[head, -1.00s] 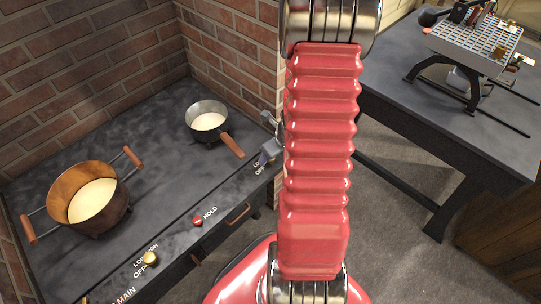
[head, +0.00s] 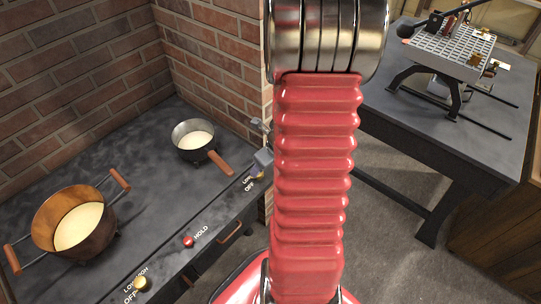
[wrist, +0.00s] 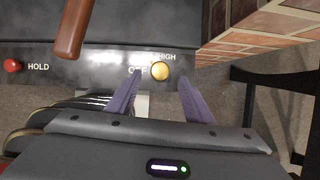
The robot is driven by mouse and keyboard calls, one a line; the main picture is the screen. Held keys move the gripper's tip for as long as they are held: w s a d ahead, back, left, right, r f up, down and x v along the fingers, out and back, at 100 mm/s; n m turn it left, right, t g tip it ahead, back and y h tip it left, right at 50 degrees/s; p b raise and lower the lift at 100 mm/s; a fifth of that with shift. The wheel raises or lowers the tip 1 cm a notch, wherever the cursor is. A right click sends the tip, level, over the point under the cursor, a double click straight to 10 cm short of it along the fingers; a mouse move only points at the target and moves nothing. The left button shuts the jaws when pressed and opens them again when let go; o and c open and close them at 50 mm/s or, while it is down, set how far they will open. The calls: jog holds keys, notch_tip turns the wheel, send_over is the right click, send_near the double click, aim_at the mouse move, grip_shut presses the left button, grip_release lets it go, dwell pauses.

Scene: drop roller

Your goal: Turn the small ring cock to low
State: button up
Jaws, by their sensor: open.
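The small ring cock is a round brass knob (wrist: 161,71) on the dark front panel, at the right end. The words OFF and HIGH show beside it, partly covered. In the head view the knob (head: 260,177) is partly hidden by my gripper (head: 262,158). In the wrist view my gripper (wrist: 160,90) is open and empty. Its two purple-grey fingers point at the panel, one on each side of the knob, with gaps. I cannot tell how deep the fingertips reach. The knob's exact setting is too small to read.
A small pan (head: 194,140) with a wooden handle (wrist: 73,28) stands behind the panel. A copper pot (head: 76,224) stands at left. A red HOLD button (head: 188,241) and another brass knob (head: 141,284) are farther left. A brick wall (wrist: 262,28) rises close on the right.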

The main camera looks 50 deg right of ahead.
jog(key=v, duration=0.8)
jog(key=shift+r, duration=0.2)
jog(key=shift+s, duration=0.1)
dwell(0.6)
jog(key=s+a+r+m, duration=0.1)
jog(key=a+r+m, duration=0.5)
jog(key=a+m, duration=0.3)
jog(key=s+a+r+m, duration=0.1)
jog(key=a+r+m, duration=0.6)
jog(key=m, duration=0.7)
jog(key=s+a+r+m+t, duration=0.1)
jog(key=a+r+m, duration=0.5)
jog(key=a+m, duration=0.5)
jog(key=shift+a+r+m, duration=0.2)
jog(key=shift+r+m, duration=0.1)
jog(key=shift+m, duration=0.4)
